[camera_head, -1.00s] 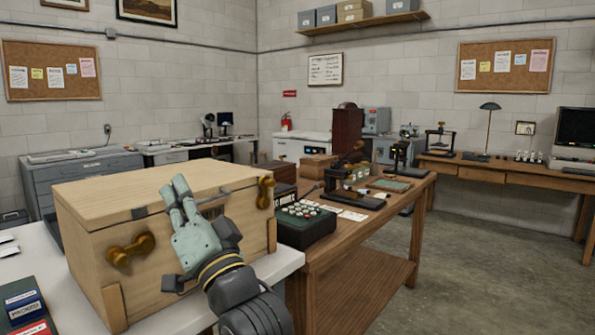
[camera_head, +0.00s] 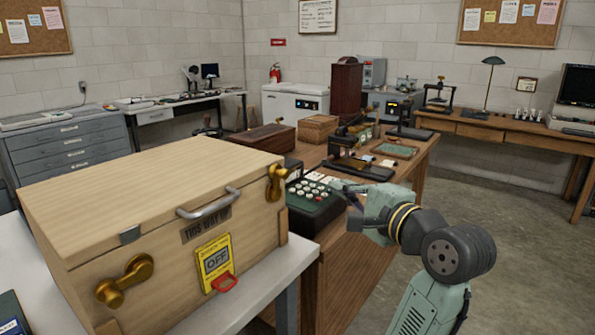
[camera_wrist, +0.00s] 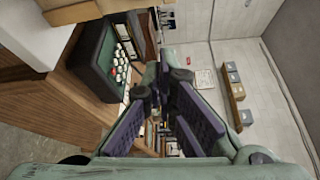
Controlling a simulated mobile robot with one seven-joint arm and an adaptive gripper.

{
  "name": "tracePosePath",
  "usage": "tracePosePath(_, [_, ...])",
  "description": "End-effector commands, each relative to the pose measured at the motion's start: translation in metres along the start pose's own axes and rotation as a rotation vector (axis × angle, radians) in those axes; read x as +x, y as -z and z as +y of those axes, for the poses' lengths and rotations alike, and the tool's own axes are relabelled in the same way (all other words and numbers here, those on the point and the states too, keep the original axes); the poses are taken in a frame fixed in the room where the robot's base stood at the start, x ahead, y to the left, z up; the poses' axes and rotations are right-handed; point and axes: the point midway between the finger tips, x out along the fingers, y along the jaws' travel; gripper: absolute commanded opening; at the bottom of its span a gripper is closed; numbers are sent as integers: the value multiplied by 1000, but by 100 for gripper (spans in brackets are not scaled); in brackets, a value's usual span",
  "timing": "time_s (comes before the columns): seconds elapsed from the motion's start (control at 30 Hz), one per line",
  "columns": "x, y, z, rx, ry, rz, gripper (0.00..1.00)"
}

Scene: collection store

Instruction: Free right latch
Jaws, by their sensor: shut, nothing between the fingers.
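The wooden crate (camera_head: 150,200) stands on the white table. Its right latch (camera_head: 277,183) is a brass piece high on the front face near the right corner. A matching brass left latch (camera_head: 125,280) sits at the front's left end. My gripper (camera_head: 338,186) is right of the crate, apart from the right latch, in front of the black typewriter-like machine (camera_head: 316,203). The gripper is shut and empty. In the wrist view, the fingers (camera_wrist: 168,88) point into the room, and neither latch shows clearly.
The wooden bench (camera_head: 350,270) behind my gripper carries the black machine, boxes and instruments. Open floor (camera_head: 500,240) lies to the right.

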Motion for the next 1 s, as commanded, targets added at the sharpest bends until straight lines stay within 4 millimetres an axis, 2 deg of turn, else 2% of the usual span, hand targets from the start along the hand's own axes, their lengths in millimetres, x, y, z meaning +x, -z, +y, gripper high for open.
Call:
tracePosePath(0.33, [1, 0, 0, 0, 0, 0, 0])
tracePosePath(0.47, [10, 0, -1, 0, -2, -2, 0])
tracePosePath(0.57, [25, -1, -1, 2, -3, -3, 0])
tracePosePath(0.93, [103, -1, -2, 2, -4, -2, 0])
tracePosePath(1.0, [97, -13, -3, -3, 1, -1, 0])
